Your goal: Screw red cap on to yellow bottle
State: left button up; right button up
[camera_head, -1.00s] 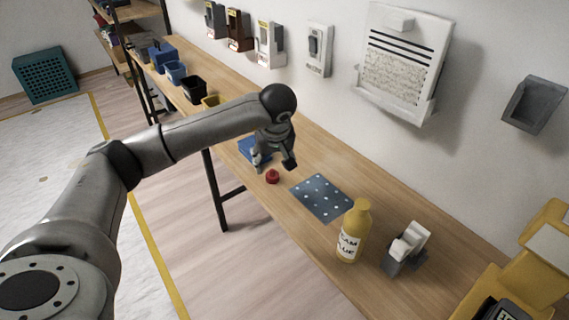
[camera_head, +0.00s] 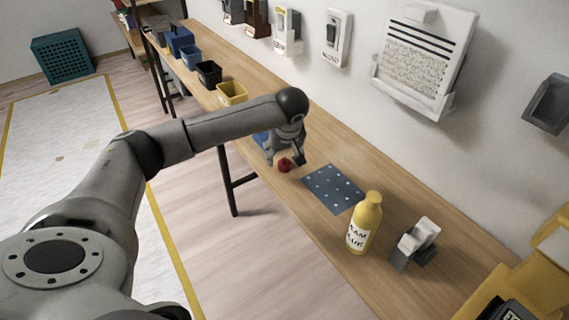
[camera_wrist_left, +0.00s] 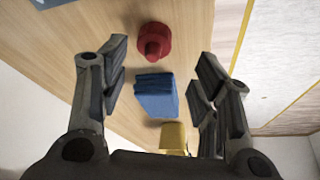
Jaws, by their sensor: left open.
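The red cap (camera_head: 285,165) rests on the wooden bench near its front edge. In the left wrist view the red cap (camera_wrist_left: 154,41) lies beyond the fingertips, roughly centred between them. My left gripper (camera_head: 285,158) is open and empty, close above and beside the cap. In the left wrist view its fingers (camera_wrist_left: 160,80) are spread wide with nothing held between them. The yellow bottle (camera_head: 365,225) stands upright on the bench to the right, with a white label and no cap visible on its neck. My right gripper is in neither view.
A dark blue dotted mat (camera_head: 333,189) lies between cap and bottle. A grey and white dispenser (camera_head: 415,243) stands right of the bottle. A blue item (camera_wrist_left: 156,96) is near the cap. Bins, including a yellow one (camera_head: 231,94), line the bench's far end.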

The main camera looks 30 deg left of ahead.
aim_at(285, 159)
pick_arm(q)
jog(key=shift+w+f, duration=0.15)
jog(key=shift+f, duration=0.05)
jog(key=x, duration=0.2)
jog(key=p+x, duration=0.1)
jog(key=x, duration=0.1)
jog(key=shift+w+f, duration=0.2)
jog(key=shift+w, duration=0.2)
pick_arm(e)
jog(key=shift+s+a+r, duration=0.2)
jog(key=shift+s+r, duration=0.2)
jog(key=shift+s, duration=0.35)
pick_arm(q)
jog(key=c, duration=0.7)
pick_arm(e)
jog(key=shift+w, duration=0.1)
